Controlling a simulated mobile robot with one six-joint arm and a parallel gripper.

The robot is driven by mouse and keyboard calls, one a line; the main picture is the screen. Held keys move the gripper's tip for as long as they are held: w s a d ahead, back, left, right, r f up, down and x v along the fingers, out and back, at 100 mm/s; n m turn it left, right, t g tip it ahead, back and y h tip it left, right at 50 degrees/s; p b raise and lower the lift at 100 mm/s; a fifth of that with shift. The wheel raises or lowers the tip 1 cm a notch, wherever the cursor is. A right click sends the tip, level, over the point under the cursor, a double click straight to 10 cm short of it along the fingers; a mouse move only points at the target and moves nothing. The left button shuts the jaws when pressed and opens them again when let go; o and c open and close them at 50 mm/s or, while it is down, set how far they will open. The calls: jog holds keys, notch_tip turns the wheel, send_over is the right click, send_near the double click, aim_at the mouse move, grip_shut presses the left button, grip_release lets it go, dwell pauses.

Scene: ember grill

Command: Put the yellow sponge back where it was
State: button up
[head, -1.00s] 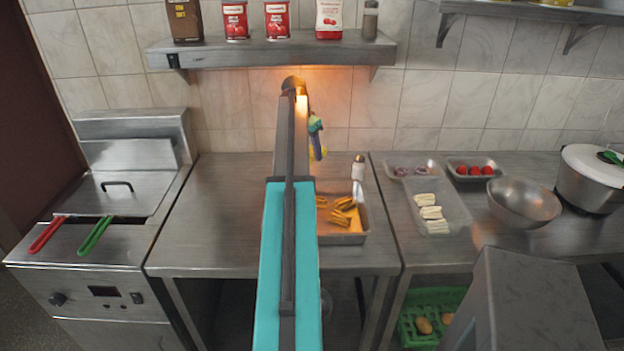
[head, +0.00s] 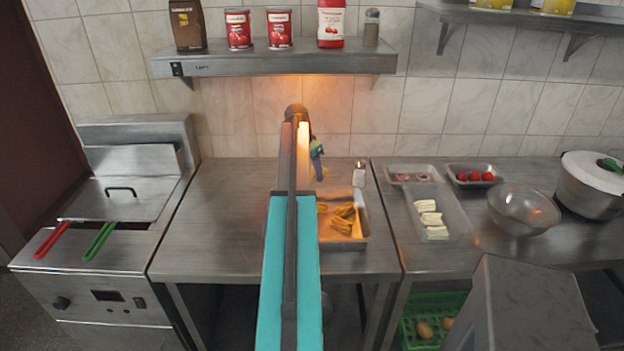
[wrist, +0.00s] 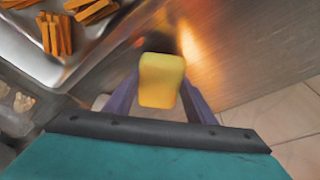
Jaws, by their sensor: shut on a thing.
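The yellow sponge (wrist: 161,80) is held between the two fingers of my gripper (wrist: 160,88) in the wrist view. My gripper is shut on it, above the steel worktop. The gripper is behind the steel tray of fries, toward the tiled wall. Whether the sponge touches the worktop cannot be told.
A steel tray (head: 345,244) with fries and a shaker (head: 359,173) stand right of my arm. The worktop (head: 222,215) left of it is bare. A shelf (head: 270,60) with cans and bottles hangs above. A fryer (head: 100,250) stands at the left.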

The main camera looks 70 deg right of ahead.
jog(key=shift+f+p, duration=0.6)
jog(key=shift+f, duration=1.25)
jog(key=shift+f, duration=0.15)
jog(key=o, duration=0.9)
jog(key=shift+b+v, duration=1.5)
jog(key=shift+v, duration=4.65)
jog(key=shift+s+d, duration=0.1)
jog(key=shift+d, duration=0.05)
